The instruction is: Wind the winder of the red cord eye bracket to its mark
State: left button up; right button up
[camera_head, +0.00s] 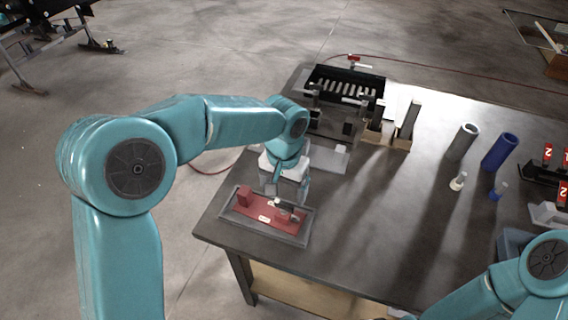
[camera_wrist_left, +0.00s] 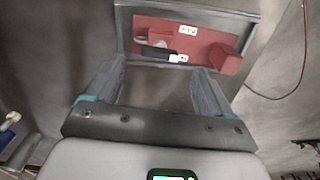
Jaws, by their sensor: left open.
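The red cord eye bracket (camera_head: 255,211) lies in a grey tray (camera_head: 232,221) at the table's near left corner. It is a red plate with a raised red block at each end and small white labels. My left gripper (camera_head: 287,191) hangs above its right part, open and empty. In the left wrist view the bracket (camera_wrist_left: 208,40) shows beyond my open fingers (camera_wrist_left: 158,82). A dark bar with a white end, seemingly the winder (camera_wrist_left: 158,53), lies by one block, apart from the fingers. The mark cannot be made out clearly. My right gripper is out of view.
A black roller conveyor (camera_head: 345,88) stands at the back left of the table (camera_head: 400,200). A grey tube (camera_head: 463,142) and a blue tube (camera_head: 499,151) stand right, with small bottles in front. The table's middle is clear. A red cable (camera_head: 440,66) runs behind.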

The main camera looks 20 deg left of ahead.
aim_at(284, 204)
pick_arm(q)
notch_tip(284, 204, up, 11)
jog(key=shift+r, duration=0.2)
jog(key=shift+s, duration=0.1)
dwell(0.5)
